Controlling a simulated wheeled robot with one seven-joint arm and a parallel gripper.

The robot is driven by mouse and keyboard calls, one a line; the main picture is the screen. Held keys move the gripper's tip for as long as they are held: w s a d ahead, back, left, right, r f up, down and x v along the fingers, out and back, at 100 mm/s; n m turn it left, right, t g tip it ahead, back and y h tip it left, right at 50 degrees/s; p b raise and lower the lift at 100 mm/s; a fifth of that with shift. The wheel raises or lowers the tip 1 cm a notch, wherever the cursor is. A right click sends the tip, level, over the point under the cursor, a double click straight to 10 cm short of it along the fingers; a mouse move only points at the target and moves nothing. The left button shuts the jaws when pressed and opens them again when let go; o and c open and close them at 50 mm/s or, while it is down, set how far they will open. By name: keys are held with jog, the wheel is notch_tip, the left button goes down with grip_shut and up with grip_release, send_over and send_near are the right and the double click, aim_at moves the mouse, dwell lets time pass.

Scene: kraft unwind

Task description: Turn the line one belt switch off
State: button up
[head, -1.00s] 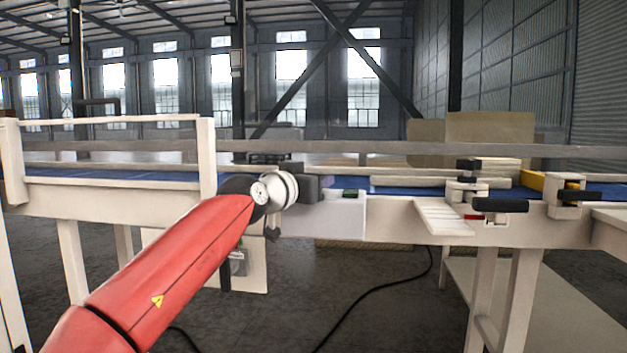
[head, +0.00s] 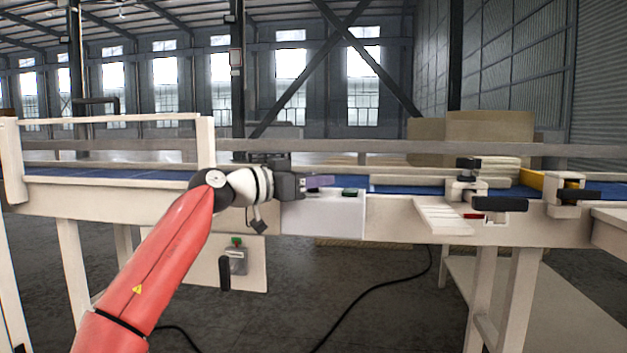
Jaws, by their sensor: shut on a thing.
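A black upright handle (head: 224,273) is at the panel's lower edge, left of the box. I cannot read any label or tell the switch's position. My gripper (head: 306,184) is above and to the right of the panel, over the left part of a white box (head: 322,220) on the conveyor's front. It is apart from the switch box and shut on a small purplish piece (head: 321,181). The finger contact is too small to see clearly.
A small dark green item (head: 350,192) lies on the white box. The blue belt (head: 405,190) runs behind, with black-handled clamps (head: 500,204) at right. A black cable (head: 375,290) crosses the floor. Beige boards (head: 490,128) are stacked behind.

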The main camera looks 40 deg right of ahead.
jog(key=shift+c, duration=0.2)
jog(key=o, duration=1)
jog(key=shift+a, duration=0.1)
jog(key=a, duration=0.5)
jog(key=w+a, duration=0.1)
jog(key=a, duration=0.1)
jog(key=shift+a+b, duration=0.35)
